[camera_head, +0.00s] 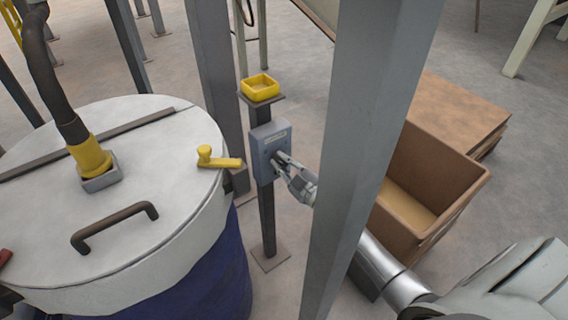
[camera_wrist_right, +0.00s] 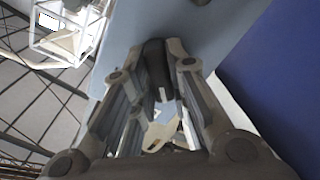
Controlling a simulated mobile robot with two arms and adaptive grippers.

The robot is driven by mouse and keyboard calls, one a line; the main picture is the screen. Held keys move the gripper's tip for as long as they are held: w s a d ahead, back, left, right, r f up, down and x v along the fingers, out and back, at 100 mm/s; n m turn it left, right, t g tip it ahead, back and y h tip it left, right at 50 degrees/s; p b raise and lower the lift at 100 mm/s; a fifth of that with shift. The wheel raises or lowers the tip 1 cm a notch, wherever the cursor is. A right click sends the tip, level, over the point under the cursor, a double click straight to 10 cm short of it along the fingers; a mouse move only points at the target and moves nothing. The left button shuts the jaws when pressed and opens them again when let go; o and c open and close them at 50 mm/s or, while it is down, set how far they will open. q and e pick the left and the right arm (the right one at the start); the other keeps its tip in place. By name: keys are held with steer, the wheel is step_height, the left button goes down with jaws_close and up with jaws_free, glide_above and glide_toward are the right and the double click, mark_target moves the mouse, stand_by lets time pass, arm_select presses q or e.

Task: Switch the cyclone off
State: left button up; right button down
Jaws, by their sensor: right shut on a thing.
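A grey-blue switch box (camera_head: 266,148) is fixed on a dark post beside the white-lidded blue drum (camera_head: 150,235). My right gripper (camera_head: 281,163) comes from the lower right and is at the box's front face. In the right wrist view, my right gripper (camera_wrist_right: 156,85) is shut on a dark switch handle (camera_wrist_right: 155,62) that stands out from the pale box face (camera_wrist_right: 210,28). The fingers hide most of the handle in the head view, so its setting is hard to read. My left gripper is not in view.
A grey steel column (camera_head: 362,130) stands in front of my right arm. An open cardboard box (camera_head: 440,165) is behind it to the right. A yellow tray (camera_head: 260,88) sits above the switch box. A yellow clamp lever (camera_head: 218,160) is on the drum's rim.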

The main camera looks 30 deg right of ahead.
steer(key=c, duration=1.4)
jaws_free()
steer(key=s, duration=0.4)
steer(key=s+d, duration=0.1)
steer(key=s, duration=0.7)
steer(key=shift+d, duration=0.35)
